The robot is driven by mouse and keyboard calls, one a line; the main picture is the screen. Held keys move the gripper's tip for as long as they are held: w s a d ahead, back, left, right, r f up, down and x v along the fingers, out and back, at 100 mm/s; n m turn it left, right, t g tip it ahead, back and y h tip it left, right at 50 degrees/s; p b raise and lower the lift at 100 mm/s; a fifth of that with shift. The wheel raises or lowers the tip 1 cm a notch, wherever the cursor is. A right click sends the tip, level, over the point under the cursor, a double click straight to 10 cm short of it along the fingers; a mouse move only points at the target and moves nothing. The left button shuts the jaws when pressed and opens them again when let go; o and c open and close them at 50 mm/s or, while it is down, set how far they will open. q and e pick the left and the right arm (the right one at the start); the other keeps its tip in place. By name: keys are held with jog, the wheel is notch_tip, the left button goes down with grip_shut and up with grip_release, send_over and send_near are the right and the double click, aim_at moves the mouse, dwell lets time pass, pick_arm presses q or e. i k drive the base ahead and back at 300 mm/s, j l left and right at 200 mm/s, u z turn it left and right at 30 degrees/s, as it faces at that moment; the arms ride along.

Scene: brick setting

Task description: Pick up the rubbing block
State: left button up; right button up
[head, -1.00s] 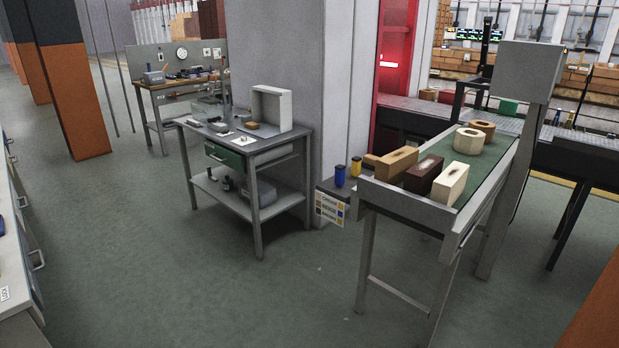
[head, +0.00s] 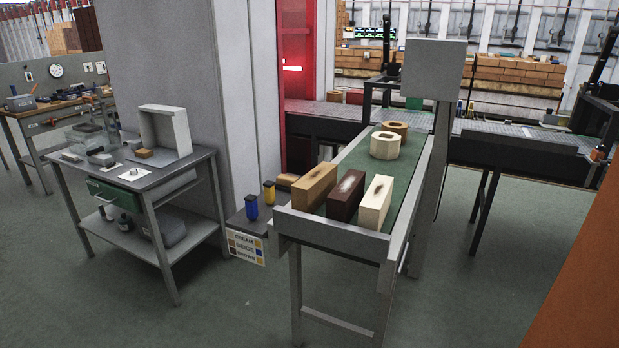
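A grey work table (head: 165,180) stands left of centre with several small items on top. Among them are a grey block (head: 101,159), a light block (head: 71,156) near the left edge and a small orange-brown block (head: 144,153) by an upright pale grey box-like stand (head: 166,134). I cannot tell for sure which of these is the rubbing block. Neither of my grippers is in view.
A green-topped conveyor (head: 401,195) in front of me carries three bricks (head: 341,195) and two ring-shaped pieces (head: 385,145). A blue can (head: 251,207) and a yellow can (head: 269,193) stand beside it. Open floor (head: 90,290) lies at the front left.

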aim_at(284, 182)
jog(key=i+j+z, duration=0.3)
jog(key=i, duration=0.25)
jog(key=i+j+z, duration=0.3)
jog(key=i+j, duration=0.15)
jog(key=i, duration=0.1)
